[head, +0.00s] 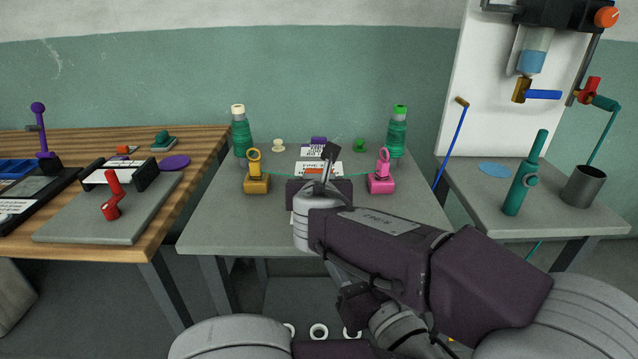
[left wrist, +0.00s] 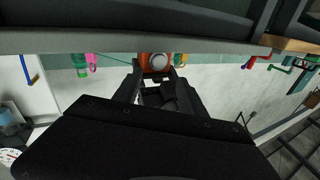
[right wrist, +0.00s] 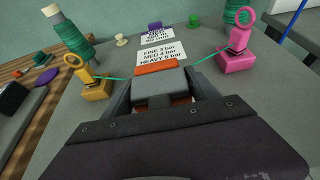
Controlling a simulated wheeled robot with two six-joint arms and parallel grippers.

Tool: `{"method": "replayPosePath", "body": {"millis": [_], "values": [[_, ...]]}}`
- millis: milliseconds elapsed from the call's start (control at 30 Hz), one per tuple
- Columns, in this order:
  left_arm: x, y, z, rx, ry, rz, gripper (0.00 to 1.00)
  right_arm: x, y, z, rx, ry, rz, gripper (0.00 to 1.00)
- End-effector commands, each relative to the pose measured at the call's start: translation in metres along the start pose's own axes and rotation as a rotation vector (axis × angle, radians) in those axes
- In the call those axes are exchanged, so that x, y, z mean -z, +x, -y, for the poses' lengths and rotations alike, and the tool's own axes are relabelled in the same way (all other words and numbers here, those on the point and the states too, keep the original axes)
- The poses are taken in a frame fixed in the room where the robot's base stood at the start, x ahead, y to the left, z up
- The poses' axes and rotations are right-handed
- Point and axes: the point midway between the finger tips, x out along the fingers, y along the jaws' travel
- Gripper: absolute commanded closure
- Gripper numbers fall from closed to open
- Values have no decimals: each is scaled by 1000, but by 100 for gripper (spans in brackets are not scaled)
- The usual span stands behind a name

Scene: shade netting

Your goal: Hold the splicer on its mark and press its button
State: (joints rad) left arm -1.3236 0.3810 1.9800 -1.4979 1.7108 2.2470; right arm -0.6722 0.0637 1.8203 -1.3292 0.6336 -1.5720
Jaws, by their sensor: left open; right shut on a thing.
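The orange and grey splicer (right wrist: 157,68) sits between the fingers of my right gripper (right wrist: 160,92), which is shut on it. In the head view my right gripper (head: 328,168) is between the gold clamp (head: 257,185) and the pink clamp (head: 381,184); its arm hides most of the splicer. Green yarn runs from both clamps toward the splicer. In the left wrist view, turned upside down, an orange body with a round grey face (left wrist: 158,61), apparently the splicer, shows beyond my open left gripper (left wrist: 160,80). Whether they touch is unclear. The mark is hidden.
A card with bar settings (right wrist: 157,53) lies behind the splicer. Green yarn cones (head: 241,135) (head: 397,135) stand at the back of the grey table (head: 212,225). A wooden bench (head: 200,160) is on the left, and a side table (head: 560,215) with a grey cup (head: 583,187) on the right.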

Motion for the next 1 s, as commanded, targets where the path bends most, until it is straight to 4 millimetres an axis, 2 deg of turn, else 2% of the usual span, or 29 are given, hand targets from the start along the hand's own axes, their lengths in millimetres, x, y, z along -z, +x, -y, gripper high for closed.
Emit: {"method": "replayPosePath", "body": {"millis": [367,433,533,567,800,900,1000], "values": [[0,0,0,0,0,0,51,0,0,0,-1,0,0,95],[0,0,0,-1,4,0,65,0,0,0,-1,0,0,95],[3,-4,4,-26,84,-2,93,0,0,0,0,0,0,95],[4,-6,6,-42,137,-4,100,0,0,0,0,1,0,95],[8,-28,37,-227,833,-105,100,0,0,0,0,1,0,95],[5,-34,49,-281,1095,-176,100,0,0,0,0,0,0,95],[2,-38,58,-311,1282,-239,100,0,0,0,0,0,0,95]]}}
